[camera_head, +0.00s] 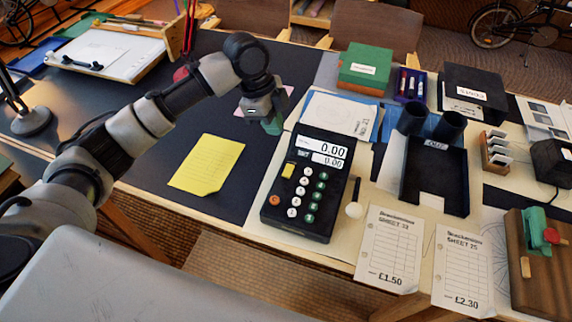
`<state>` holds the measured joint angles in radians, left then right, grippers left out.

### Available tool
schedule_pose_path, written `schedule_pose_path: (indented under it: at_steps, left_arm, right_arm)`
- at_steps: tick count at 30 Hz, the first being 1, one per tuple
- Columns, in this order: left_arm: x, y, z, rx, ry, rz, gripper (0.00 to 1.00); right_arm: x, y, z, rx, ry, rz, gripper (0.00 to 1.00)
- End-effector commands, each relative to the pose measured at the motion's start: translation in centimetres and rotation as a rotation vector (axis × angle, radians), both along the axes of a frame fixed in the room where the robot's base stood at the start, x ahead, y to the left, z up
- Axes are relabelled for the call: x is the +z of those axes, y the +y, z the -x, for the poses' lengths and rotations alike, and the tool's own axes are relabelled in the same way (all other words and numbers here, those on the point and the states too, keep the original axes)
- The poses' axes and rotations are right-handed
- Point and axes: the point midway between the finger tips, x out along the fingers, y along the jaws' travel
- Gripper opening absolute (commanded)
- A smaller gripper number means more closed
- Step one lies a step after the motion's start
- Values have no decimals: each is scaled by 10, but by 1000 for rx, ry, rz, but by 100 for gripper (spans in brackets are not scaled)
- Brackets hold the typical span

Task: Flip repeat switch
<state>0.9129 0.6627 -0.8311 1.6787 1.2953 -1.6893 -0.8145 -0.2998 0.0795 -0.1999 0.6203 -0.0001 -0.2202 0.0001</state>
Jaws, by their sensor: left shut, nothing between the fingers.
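A black calculator-like machine (308,190) stands on the desk, its two displays reading 0.00. I cannot read a repeat label, so I cannot tell which control is the repeat switch. My left gripper (272,125) is shut and empty, pointing down above the desk behind the machine's upper left corner, apart from the yellow control. My right gripper is not in view.
A yellow sheet (207,164) lies left of the machine. Price sheets (390,250), a black tray (436,180) and a wooden block with a green device (540,262) are farther right. The dark mat is mostly clear.

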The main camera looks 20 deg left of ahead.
Motion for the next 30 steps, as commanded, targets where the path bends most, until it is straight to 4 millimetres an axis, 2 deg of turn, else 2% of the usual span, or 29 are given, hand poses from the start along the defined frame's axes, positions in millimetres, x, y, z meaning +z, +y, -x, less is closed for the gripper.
schedule_pose_path:
  at_steps: [7, 11, 14, 25, 30]
  left_arm:
    - [-1, -1, 0, 1, 0, 1, 0]
    - [-10, -3, 1, 0, 3, 1, 0]
    - [-23, -8, 1, -1, 3, 2, 0]
    - [-98, -30, 2, 0, 2, 1, 0]
    - [-123, -29, 2, 3, 1, 0, 0]
  right_arm:
    - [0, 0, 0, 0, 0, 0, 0]
    - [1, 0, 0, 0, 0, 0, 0]
    - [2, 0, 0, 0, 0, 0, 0]
    - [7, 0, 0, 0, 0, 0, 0]
    - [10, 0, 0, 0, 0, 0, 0]
